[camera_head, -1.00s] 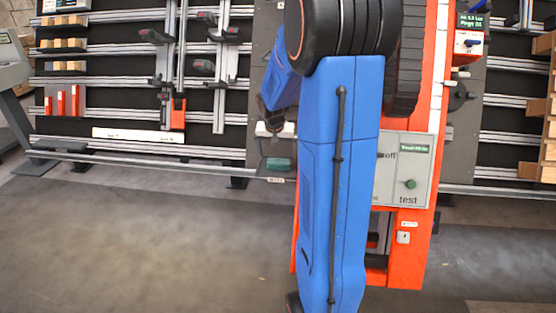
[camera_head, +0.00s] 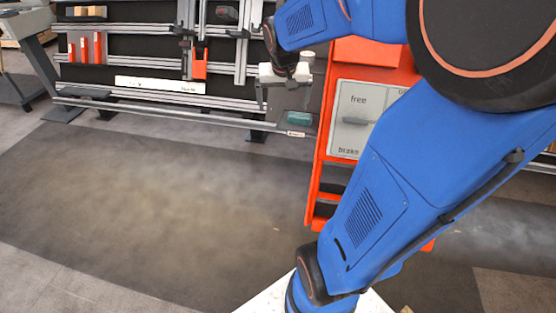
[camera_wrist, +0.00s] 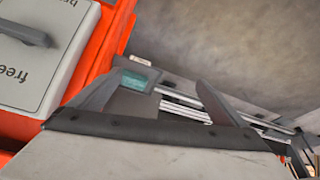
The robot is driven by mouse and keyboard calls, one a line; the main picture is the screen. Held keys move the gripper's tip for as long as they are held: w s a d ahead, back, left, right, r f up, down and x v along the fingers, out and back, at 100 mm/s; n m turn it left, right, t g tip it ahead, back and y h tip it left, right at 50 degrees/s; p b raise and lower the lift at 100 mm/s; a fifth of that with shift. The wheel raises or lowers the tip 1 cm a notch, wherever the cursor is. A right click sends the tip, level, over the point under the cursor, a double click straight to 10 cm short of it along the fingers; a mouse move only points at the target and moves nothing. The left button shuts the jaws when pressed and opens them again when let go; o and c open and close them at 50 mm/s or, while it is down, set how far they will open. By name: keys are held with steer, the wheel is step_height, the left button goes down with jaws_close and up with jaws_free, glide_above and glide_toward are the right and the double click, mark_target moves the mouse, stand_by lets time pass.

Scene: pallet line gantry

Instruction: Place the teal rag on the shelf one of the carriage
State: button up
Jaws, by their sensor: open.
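A small teal piece, apparently the teal rag (camera_head: 299,117), lies on a grey ledge with a small white label (camera_head: 298,134), left of an orange frame (camera_head: 313,190). It also shows in the wrist view (camera_wrist: 138,80), nearer the left finger. My gripper (camera_head: 281,101) is open, with its fingers apart, just above and left of the teal piece in the head view. In the wrist view my gripper (camera_wrist: 158,88) has nothing visibly held between its fingers. The teal piece appears beyond the fingertips, apart from them. I cannot tell which part is shelf one of the carriage.
A grey panel marked "free" and "brake" (camera_head: 352,133) with a lever is on the orange frame, close to my gripper. A rail wall with tools and orange blocks (camera_head: 98,47) stands behind. A long low rail (camera_head: 180,115) runs left. The floor in front is clear.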

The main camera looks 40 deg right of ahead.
steer(key=s+a+n+t+y, duration=0.1)
steer(key=s+a+n, duration=0.5)
steer(key=s+a, duration=1)
steer(key=s+y, duration=0.1)
steer(key=s, duration=0.3)
steer(key=shift+s+a+f+n, duration=0.2)
steer(key=shift+a+f+n, duration=0.05)
steer(key=shift+a+n, duration=0.05)
